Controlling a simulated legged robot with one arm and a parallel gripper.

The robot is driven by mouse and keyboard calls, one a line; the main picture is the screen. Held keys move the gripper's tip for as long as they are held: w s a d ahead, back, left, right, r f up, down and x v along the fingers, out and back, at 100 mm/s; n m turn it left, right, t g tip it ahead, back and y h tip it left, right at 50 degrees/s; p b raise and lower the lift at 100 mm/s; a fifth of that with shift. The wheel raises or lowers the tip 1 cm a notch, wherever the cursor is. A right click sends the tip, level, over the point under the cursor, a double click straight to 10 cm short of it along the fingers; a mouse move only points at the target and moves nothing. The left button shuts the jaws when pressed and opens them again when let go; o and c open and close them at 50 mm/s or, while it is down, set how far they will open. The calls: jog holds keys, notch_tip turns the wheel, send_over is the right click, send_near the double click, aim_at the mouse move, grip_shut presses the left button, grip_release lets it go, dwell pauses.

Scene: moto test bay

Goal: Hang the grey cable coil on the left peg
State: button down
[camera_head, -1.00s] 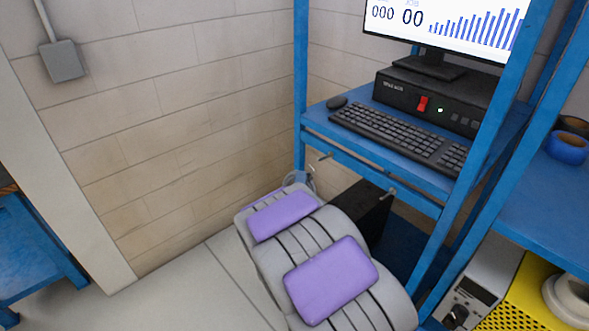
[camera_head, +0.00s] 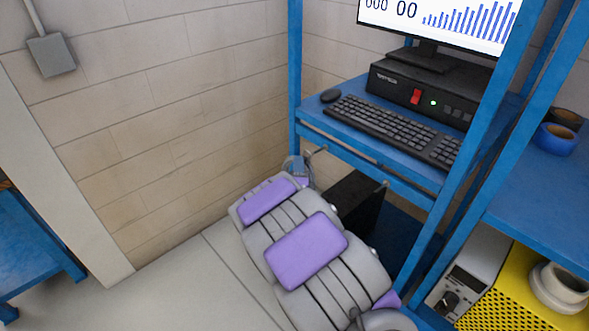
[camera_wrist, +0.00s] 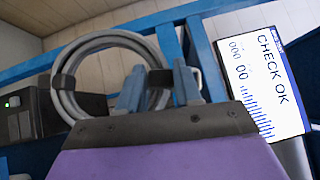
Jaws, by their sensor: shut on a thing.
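The grey cable coil (camera_wrist: 98,42) fills the upper left of the wrist view, a loop with black straps. My gripper (camera_wrist: 158,76) is shut on the coil at one strap, between two blue fingers. In the head view the coil (camera_head: 289,164) shows small at the far end of my arm, partly hidden by it. The left peg (camera_head: 318,150) sticks out from the blue rail under the desk, just right of the coil. Whether the coil touches the peg cannot be told. A right peg (camera_head: 384,184) shows farther along the rail.
A black box (camera_head: 357,203) stands below the rail. A brick wall lies left. A blue shelf with tape rolls (camera_head: 558,138) is at right.

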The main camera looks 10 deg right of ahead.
aim_at(310, 169)
jog(key=shift+w+d+p, duration=0.3)
jog(key=shift+w+d, duration=0.05)
jog(key=shift+d, duration=0.35)
jog(key=shift+w+d+p, duration=0.25)
jog(key=shift+w+d, duration=0.1)
jog(key=shift+d, duration=0.3)
jog(key=shift+w+d+f+p, duration=0.1)
jog(key=shift+w+d+p, duration=0.3)
jog(key=shift+w+d, duration=0.25)
jog(key=shift+w+d+f+b, duration=0.4)
jog(key=shift+d+f, duration=0.15)
jog(key=shift+d, duration=0.15)
jog(key=shift+a, duration=0.15)
jog(key=c, duration=0.7)
grip_release()
jog(key=shift+s, duration=0.1)
